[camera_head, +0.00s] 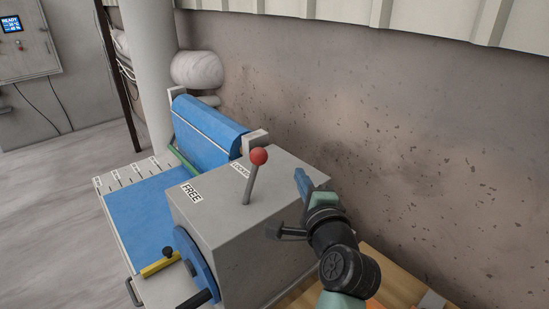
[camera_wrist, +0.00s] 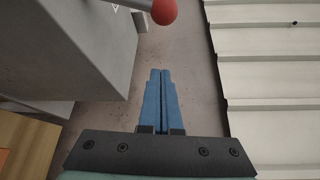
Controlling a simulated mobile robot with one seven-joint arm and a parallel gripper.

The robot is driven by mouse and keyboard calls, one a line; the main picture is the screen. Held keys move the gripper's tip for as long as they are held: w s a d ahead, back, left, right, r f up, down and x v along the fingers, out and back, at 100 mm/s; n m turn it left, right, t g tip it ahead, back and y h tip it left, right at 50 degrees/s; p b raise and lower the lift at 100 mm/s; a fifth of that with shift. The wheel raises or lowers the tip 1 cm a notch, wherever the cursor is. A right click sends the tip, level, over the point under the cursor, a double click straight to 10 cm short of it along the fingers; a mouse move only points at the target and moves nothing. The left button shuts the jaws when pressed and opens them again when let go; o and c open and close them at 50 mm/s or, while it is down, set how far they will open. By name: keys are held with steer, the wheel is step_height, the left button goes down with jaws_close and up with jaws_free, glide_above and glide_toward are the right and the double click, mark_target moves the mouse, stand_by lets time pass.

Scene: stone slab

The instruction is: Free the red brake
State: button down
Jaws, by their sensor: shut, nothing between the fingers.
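The red brake knob (camera_head: 259,156) tops a thin grey lever (camera_head: 250,185) that rises from the top of a grey box (camera_head: 235,213). The lever leans toward the label LOCKED (camera_head: 241,170); the label FREE (camera_head: 191,193) is to its left. My gripper (camera_head: 302,182) is to the right of the lever, apart from it, with its blue fingers shut and empty. In the wrist view the shut fingers (camera_wrist: 160,75) point ahead, and the red knob (camera_wrist: 164,11) shows at the top edge, beyond the fingertips.
A blue roller (camera_head: 208,131) and a blue bed (camera_head: 150,208) are left of and behind the box. A brown wall (camera_head: 400,120) stands behind my arm. A wooden surface (camera_head: 395,270) is at lower right.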

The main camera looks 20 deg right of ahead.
mark_target(253, 178)
steer(key=r+p+x, duration=0.1)
steer(key=p+x, duration=0.1)
steer(key=x, duration=0.8)
steer(key=a+p, duration=0.1)
steer(key=a, duration=0.1)
steer(key=s+a+p, duration=0.1)
steer(key=a+p, duration=0.1)
steer(key=shift+a+f, duration=0.1)
steer(key=shift+a, duration=0.05)
